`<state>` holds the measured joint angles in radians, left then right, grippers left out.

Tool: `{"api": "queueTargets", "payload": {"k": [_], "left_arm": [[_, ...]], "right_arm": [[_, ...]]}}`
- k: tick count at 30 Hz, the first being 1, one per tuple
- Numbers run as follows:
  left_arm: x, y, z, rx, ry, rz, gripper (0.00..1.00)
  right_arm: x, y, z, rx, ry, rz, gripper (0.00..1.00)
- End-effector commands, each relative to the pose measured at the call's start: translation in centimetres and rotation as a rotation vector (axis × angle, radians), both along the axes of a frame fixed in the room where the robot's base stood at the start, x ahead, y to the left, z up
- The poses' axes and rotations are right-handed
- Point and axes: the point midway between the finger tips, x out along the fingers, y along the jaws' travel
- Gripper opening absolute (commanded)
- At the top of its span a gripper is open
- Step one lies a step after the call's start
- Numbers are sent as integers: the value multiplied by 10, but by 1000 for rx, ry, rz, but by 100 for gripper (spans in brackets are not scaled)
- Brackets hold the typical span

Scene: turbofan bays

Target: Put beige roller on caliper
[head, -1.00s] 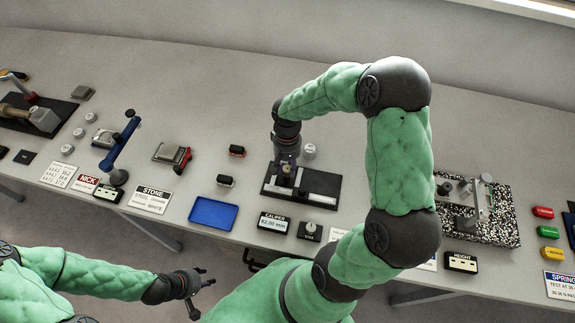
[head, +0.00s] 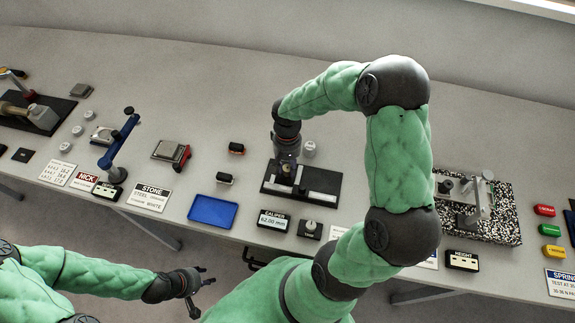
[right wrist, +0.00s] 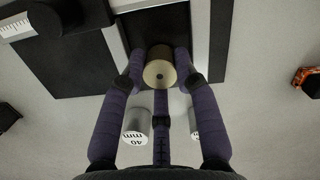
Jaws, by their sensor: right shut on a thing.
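The beige roller (right wrist: 159,74) sits between the fingers of my right gripper (right wrist: 158,72) in the right wrist view, with its round end showing. In the head view my right gripper (head: 286,172) points down at the caliper (head: 318,180), a black base with light grey bars. My right gripper is shut on the roller over the dark gap beside the light bar. I cannot tell whether the roller touches the caliper. My left gripper (head: 207,277) is open and empty, off the table's front edge.
A white cylinder marked 40 mm (right wrist: 136,134) and another cylinder (right wrist: 193,122) stand behind the caliper. A display reading 62.00 mm (head: 272,221) and a knob box (head: 309,229) stand in front. A blue tray (head: 213,212) lies to the left.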

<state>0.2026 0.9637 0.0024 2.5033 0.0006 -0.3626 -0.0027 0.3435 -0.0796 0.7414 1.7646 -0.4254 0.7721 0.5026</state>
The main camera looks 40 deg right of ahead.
Motion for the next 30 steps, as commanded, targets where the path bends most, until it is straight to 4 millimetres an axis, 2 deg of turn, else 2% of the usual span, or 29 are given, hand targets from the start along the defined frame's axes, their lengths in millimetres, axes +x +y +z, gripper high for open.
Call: {"api": "queueTargets", "payload": {"k": [4,5,7,8,25,30], "left_arm": [[0,0,-2,0,0,0,40],[0,0,-2,0,0,0,40],[0,0,-2,0,0,0,40],[0,0,-2,0,0,0,40],[0,0,-2,0,0,0,40],[0,0,-2,0,0,0,40]], "right_arm": [[0,0,-3,0,0,0,0],[0,0,-3,0,-1,0,34],[0,0,-2,0,-1,0,54],[0,0,-2,0,-1,0,59],[1,0,-2,0,-2,0,59],[3,-1,10,-1,-5,1,59]]}}
